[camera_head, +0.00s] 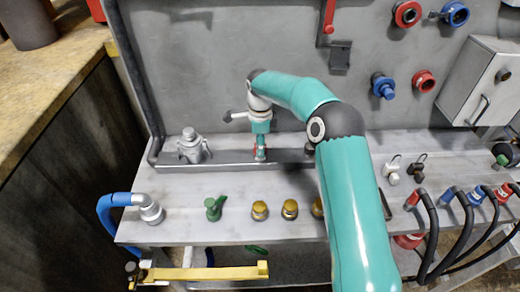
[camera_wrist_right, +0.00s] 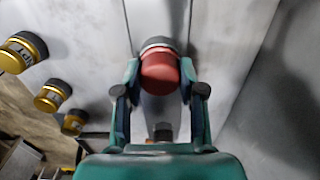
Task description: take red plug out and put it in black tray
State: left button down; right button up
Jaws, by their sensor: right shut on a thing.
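The red plug (camera_wrist_right: 160,68) is a short red cylinder with a grey collar at its far end. In the wrist view it sits between the two fingers of my right gripper (camera_wrist_right: 160,88), which is shut on it. A long dark grey tray (camera_head: 225,161) runs along the back of the bench there. I cannot tell whether the plug touches it. My left gripper is not in view.
Brass caps (camera_head: 290,209) and a green valve (camera_head: 214,208) stand along the bench's front. A grey fitting (camera_head: 192,148) stands at the back left, a blue hose (camera_head: 112,205) at the left corner. Black hoses (camera_head: 430,235) crowd the right. The bench's left middle is clear.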

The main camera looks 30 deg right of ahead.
jog(key=o, duration=0.4)
grip_shut()
jog(key=n+p, duration=0.1)
jog(key=n, duration=0.1)
jog(key=shift+r+n, duration=0.1)
jog(key=shift+n, duration=1.5)
jog(key=n+p, duration=0.1)
jog(key=n, duration=0.2)
jog(key=shift+n, duration=1)
